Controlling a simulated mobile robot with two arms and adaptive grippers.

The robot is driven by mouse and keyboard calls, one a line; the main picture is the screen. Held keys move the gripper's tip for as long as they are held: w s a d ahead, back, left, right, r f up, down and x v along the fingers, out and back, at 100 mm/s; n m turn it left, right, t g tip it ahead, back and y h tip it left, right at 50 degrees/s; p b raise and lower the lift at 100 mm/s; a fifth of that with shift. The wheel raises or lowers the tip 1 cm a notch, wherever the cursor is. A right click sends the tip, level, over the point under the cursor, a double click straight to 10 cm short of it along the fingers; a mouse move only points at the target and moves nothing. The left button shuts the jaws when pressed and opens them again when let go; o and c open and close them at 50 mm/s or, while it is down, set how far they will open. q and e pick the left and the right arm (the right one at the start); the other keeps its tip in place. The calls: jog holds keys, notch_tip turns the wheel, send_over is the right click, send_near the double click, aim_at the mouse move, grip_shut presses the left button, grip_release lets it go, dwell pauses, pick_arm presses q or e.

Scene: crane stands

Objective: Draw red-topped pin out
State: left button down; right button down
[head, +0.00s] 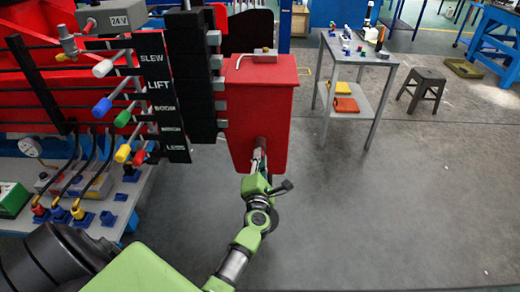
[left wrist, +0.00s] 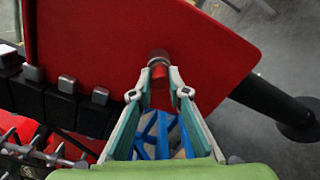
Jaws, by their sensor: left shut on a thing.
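The red-topped pin (left wrist: 160,88) shows in the left wrist view, sticking out of the large red plate (left wrist: 110,35) through a grey metal collar (left wrist: 159,58). My left gripper (left wrist: 159,73) is shut on the pin, with a fingertip on each side close to the plate. In the head view the same gripper (head: 260,151) is at the lower face of the red block (head: 262,100), and its fingers hide most of the pin. I cannot tell how deep the pin sits. My right gripper is not in view.
A lever panel (head: 165,100) with coloured knobs stands left of the red block. Hoses and coloured connectors (head: 77,211) sit on a bench at the lower left. A grey table (head: 357,52) and a dark stool (head: 424,80) stand behind right. The floor (head: 400,200) at right is clear.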

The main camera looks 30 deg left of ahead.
pick_arm(q)
jog(key=v, duration=0.6)
jog(key=shift+s+p, duration=0.25)
jog(key=shift+p, duration=0.1)
dwell(0.5)
jog(key=shift+d+r, duration=0.1)
jog(key=shift+d, duration=0.05)
